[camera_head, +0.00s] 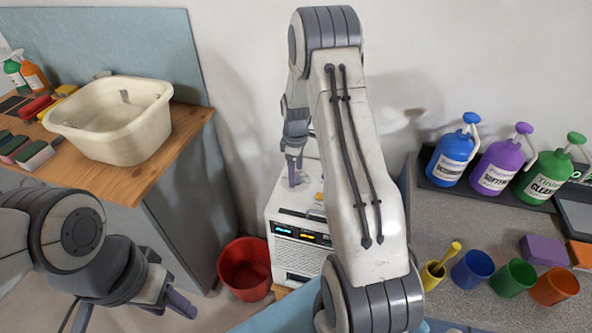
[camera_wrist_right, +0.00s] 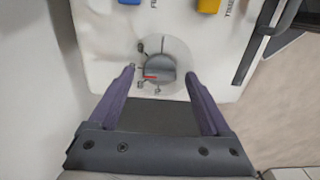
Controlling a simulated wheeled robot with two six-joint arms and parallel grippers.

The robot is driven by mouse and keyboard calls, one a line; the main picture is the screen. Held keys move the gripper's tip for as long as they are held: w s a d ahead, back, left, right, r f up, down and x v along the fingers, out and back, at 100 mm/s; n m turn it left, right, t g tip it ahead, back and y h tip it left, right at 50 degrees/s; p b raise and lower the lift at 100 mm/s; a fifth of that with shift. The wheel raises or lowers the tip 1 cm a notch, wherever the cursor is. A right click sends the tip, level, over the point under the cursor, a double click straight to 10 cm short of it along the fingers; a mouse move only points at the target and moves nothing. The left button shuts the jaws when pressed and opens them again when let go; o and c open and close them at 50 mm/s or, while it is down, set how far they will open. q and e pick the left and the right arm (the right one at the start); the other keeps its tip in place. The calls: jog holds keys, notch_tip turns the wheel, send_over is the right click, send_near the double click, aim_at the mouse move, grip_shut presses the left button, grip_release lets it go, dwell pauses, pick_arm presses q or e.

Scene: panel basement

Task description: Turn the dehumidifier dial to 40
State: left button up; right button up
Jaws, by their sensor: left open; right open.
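The dehumidifier (camera_head: 297,244) is a white box with small lit displays on its front, standing on the floor between the counters. Its round grey dial (camera_wrist_right: 160,69) with a red pointer mark shows on the white top panel in the right wrist view. The marks around the dial are too small to read. My right gripper (camera_wrist_right: 160,84) is open, with its purple fingers to the left and right of the dial's near side. In the head view my right gripper (camera_head: 294,170) is over the dehumidifier's top. My left gripper (camera_head: 180,302) is open and empty at the lower left.
A blue switch (camera_wrist_right: 129,2) and a yellow switch (camera_wrist_right: 208,6) sit beyond the dial, near a dark handle (camera_wrist_right: 285,28). A red bucket (camera_head: 245,268) stands left of the dehumidifier. A wooden counter with a white basin (camera_head: 112,120) is at left; bottles and cups (camera_head: 472,269) are at right.

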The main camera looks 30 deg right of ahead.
grip_shut()
jog(key=shift+m, duration=0.4)
jog(key=m, duration=0.3)
jog(key=shift+m+p, duration=0.35)
jog(key=shift+m, duration=2.15)
grip_release()
